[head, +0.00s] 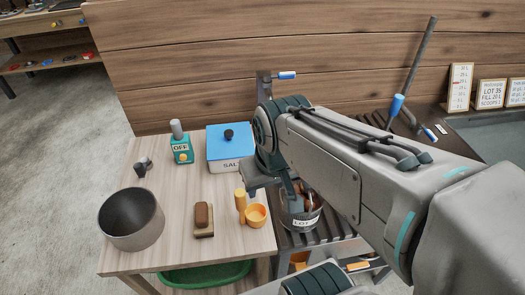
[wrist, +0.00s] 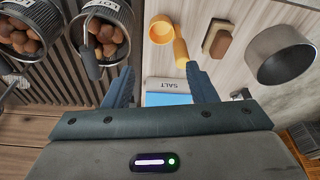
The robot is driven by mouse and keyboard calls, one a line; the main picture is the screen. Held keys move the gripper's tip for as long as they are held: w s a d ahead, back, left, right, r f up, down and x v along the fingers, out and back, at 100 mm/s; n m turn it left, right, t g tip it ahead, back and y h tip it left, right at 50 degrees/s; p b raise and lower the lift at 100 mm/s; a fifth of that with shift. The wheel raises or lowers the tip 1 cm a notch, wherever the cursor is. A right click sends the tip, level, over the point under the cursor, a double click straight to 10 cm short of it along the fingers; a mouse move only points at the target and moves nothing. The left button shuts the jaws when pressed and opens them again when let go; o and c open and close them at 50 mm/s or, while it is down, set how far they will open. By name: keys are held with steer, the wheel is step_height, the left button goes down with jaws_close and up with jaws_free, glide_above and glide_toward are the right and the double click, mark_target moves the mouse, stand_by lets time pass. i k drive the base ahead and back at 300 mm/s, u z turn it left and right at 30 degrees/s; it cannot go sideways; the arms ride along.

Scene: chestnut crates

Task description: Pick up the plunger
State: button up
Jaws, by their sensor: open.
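No thing is plainly recognisable as the plunger. A small dark grey lobed piece (head: 143,167) lies on the pale wooden table (head: 180,258), but I cannot tell what it is. An orange cup with a thick upright handle (head: 256,216) stands at the table's right edge; it also shows in the wrist view (wrist: 161,30). My gripper (head: 275,190) is over the table's right edge, partly hidden by my arm. In the wrist view my gripper (wrist: 158,68) has its fingers apart with nothing between them; a blue salt box (wrist: 168,92) shows beyond.
The table also holds a metal pot (head: 131,219), a brown-topped block (head: 203,220), a teal OFF container (head: 181,148) and the salt box (head: 230,148). Bins of chestnuts (wrist: 103,35) adjoin the table. A long-handled tool (head: 415,60) leans at the wooden wall. My arm covers the right side.

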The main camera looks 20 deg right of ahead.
mark_target(398, 100)
steer(key=k, duration=0.5)
steer(key=z, duration=1.35)
steer(key=i, duration=0.25)
